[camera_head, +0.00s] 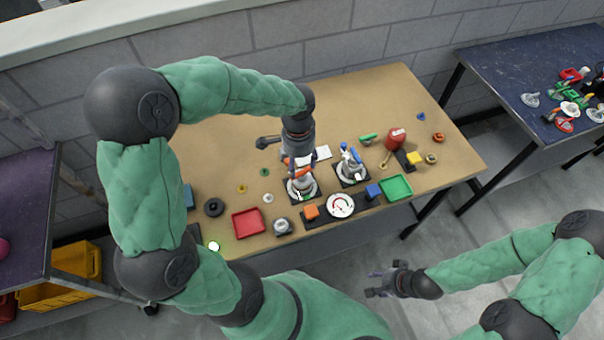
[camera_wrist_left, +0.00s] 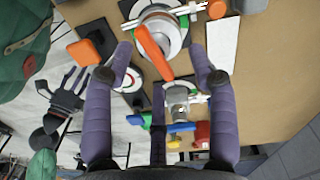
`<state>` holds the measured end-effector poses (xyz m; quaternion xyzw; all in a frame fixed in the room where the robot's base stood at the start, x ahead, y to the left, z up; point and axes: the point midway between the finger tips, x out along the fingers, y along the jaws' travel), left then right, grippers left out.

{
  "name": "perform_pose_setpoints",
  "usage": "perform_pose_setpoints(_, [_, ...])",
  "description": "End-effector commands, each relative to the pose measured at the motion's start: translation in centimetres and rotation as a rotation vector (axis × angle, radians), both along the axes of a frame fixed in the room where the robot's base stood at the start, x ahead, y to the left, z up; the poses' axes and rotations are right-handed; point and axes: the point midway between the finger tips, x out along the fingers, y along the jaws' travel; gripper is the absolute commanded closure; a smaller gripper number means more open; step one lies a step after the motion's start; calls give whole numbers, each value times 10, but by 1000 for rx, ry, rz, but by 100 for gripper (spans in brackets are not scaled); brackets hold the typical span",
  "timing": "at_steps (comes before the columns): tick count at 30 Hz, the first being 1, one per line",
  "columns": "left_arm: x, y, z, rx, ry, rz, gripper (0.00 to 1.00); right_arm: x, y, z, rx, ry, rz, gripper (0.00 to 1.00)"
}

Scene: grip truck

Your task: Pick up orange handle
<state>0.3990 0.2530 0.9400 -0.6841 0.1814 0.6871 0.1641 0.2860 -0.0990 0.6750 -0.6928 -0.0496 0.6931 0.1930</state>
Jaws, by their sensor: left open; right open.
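The orange handle (camera_wrist_left: 155,52) is a bar on top of a silver valve (camera_wrist_left: 162,28) in the left wrist view. In the head view the valve (camera_head: 301,187) stands on a dark base near the middle of the tan table, and a bit of orange shows above it. My left gripper (camera_head: 299,162) is above this valve, pointing down. In the left wrist view its purple fingers (camera_wrist_left: 161,57) are open, with the orange handle in the gap between them; contact cannot be told. My right gripper (camera_head: 378,284) is open and empty, off the table's front edge.
A second valve with a blue handle (camera_head: 352,169) stands just right of it. Close in front are an orange block (camera_head: 311,212), a round gauge (camera_head: 341,205) and a blue block (camera_head: 373,191). A red tray (camera_head: 248,222) and a green tray (camera_head: 396,187) flank these.

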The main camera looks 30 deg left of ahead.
Motion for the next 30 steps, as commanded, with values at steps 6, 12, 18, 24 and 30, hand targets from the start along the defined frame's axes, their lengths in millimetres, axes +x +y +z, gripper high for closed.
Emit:
perform_pose_setpoints(6, [-3,-8,-32,0,4,-3,42,0,0,-17,0,0,0,52])
perform_pose_setpoints(12, [-3,-7,-48,-1,3,0,42,0,0,-22,0,0,0,52])
perform_pose_setpoints(18, [-2,-7,-47,0,1,0,48,0,0,-21,0,0,0,52])
perform_pose_setpoints(24, [-2,-7,-47,0,1,-1,100,0,0,-21,0,0,0,52])
perform_pose_setpoints(30, [-2,-7,-47,0,0,0,100,0,0,-21,0,0,0,52])
